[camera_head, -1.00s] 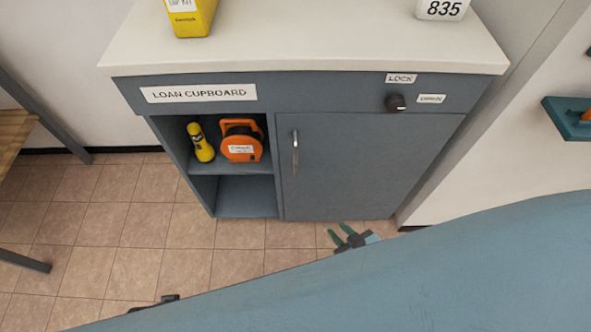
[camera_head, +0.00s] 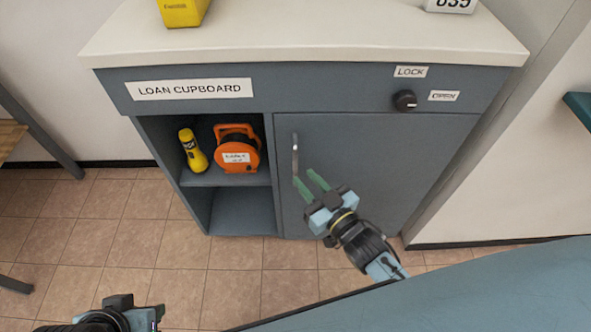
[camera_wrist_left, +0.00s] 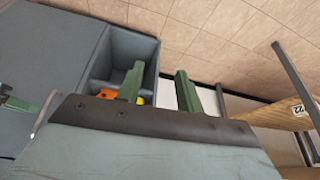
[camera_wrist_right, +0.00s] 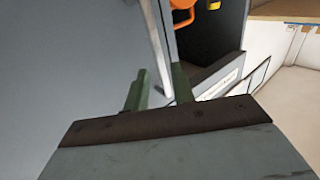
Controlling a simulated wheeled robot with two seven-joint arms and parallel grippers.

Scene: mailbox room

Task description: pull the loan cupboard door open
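The loan cupboard door (camera_head: 375,175) is a grey-blue panel that looks shut, on the right of the cupboard front. Its upright metal handle (camera_head: 295,155) is near the door's left edge. In the right wrist view the handle (camera_wrist_right: 155,45) runs down toward the fingers (camera_wrist_right: 160,85). A black knob (camera_head: 404,100) sits between the LOCK and OPEN labels. My left gripper (camera_wrist_left: 158,88) is open and empty, low at the left.
The open shelf left of the door holds a yellow torch (camera_head: 193,150) and an orange reel (camera_head: 238,148). A yellow box (camera_head: 184,10) and a white number block (camera_head: 450,4) stand on the white top (camera_head: 300,40). Tiled floor (camera_head: 130,225) is clear at the left.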

